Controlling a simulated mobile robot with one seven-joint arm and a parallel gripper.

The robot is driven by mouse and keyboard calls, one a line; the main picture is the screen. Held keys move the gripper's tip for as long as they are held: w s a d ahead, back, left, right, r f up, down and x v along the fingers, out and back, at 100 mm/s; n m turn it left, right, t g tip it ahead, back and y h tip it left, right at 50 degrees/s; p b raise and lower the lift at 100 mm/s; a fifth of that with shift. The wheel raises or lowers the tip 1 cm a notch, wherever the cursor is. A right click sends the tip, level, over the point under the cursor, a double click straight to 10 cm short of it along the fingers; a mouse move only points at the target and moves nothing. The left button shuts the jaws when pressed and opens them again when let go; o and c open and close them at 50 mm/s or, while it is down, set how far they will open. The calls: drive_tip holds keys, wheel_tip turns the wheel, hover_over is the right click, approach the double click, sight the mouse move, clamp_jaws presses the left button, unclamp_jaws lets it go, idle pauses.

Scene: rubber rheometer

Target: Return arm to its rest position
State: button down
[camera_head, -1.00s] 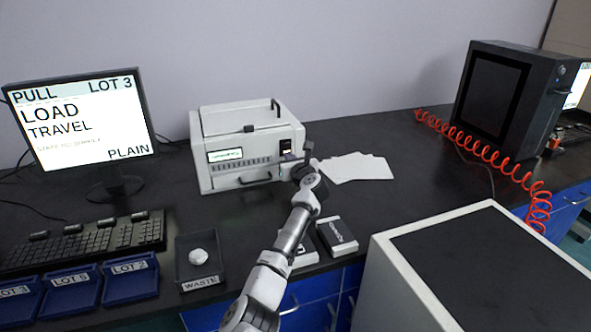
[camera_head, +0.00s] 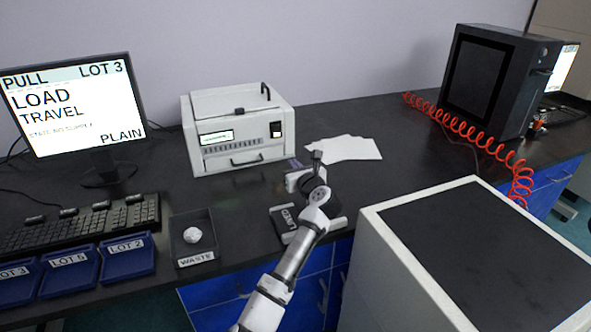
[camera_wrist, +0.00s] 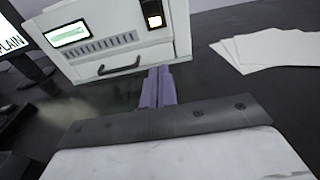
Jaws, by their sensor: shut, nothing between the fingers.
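My arm reaches up from the bottom of the head view over the front of the black bench. My gripper (camera_head: 296,166) is at its end, partly hidden behind my own wrist. In the wrist view the purple fingers of my gripper (camera_wrist: 158,88) are shut together with nothing between them. They point toward the white instrument (camera_head: 238,130) with a small lit display and a front handle. The instrument also fills the top of the wrist view (camera_wrist: 115,60). The fingers look apart from it, above bare bench.
White sheets (camera_head: 346,148) lie right of the instrument. A dark box (camera_head: 283,222) sits under my forearm. A waste tray (camera_head: 179,247) holding a white lump, blue lot bins (camera_head: 126,256), a keyboard (camera_head: 85,222) and a monitor (camera_head: 75,108) are left. A white cabinet (camera_head: 385,265) stands close right.

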drive_tip(key=shift+s+d, duration=0.15)
drive_tip(key=shift+s, duration=0.3)
